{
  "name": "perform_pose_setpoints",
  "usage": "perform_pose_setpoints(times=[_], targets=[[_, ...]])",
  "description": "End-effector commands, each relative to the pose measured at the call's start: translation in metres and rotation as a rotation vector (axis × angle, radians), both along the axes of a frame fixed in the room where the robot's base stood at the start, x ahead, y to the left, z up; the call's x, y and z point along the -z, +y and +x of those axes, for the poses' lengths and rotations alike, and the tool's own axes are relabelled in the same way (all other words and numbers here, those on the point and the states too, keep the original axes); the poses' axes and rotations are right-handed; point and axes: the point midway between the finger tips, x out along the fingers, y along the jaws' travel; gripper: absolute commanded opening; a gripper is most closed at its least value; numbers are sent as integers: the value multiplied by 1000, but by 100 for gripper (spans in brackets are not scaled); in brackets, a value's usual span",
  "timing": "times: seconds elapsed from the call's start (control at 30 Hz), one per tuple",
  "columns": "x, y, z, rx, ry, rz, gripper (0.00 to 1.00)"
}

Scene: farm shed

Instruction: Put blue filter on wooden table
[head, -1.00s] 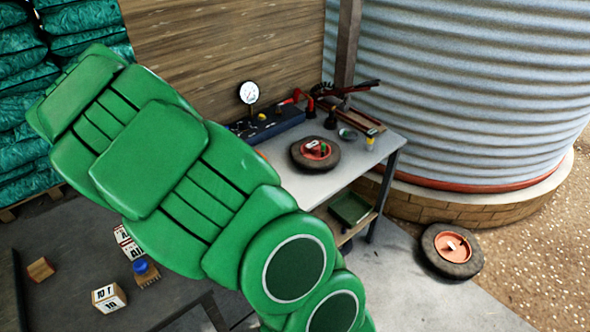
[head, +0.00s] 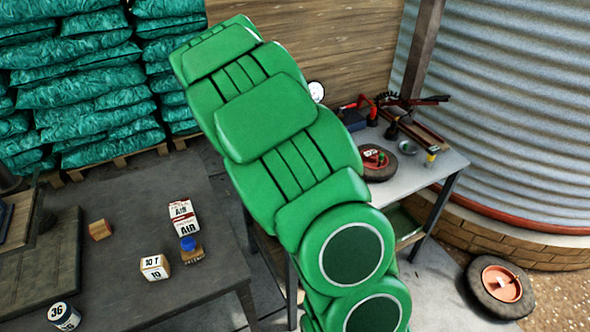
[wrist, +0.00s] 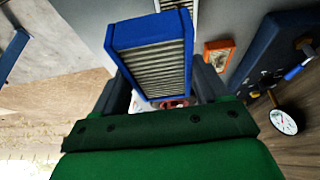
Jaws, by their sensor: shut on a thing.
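The blue filter (wrist: 150,50), a blue frame around pale pleats, fills the upper middle of the wrist view. My gripper (wrist: 162,92) is shut on it, with a dark finger on either side. In the head view my green arm hides the gripper and filter. A dark-topped table (head: 110,225) stands at the left in the head view; it may be the wooden table, but its material is hard to tell. A lighter grey table (head: 425,172) stands at the right, partly behind my arm.
The dark table holds a white AIR box (head: 184,217), a 10 T block (head: 154,267), a blue-knobbed block (head: 191,250), a small wooden block (head: 100,230) and a 36 can (head: 64,316). A wheel (head: 500,287) lies on the floor at right. Bare tabletop lies between the items.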

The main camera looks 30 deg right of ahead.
Motion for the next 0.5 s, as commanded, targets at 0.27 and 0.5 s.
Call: perform_pose_setpoints(times=[0.27, 0.5], targets=[[15, -7, 29, 0, 2, 1, 43], [27, -12, 55, -2, 4, 1, 43]])
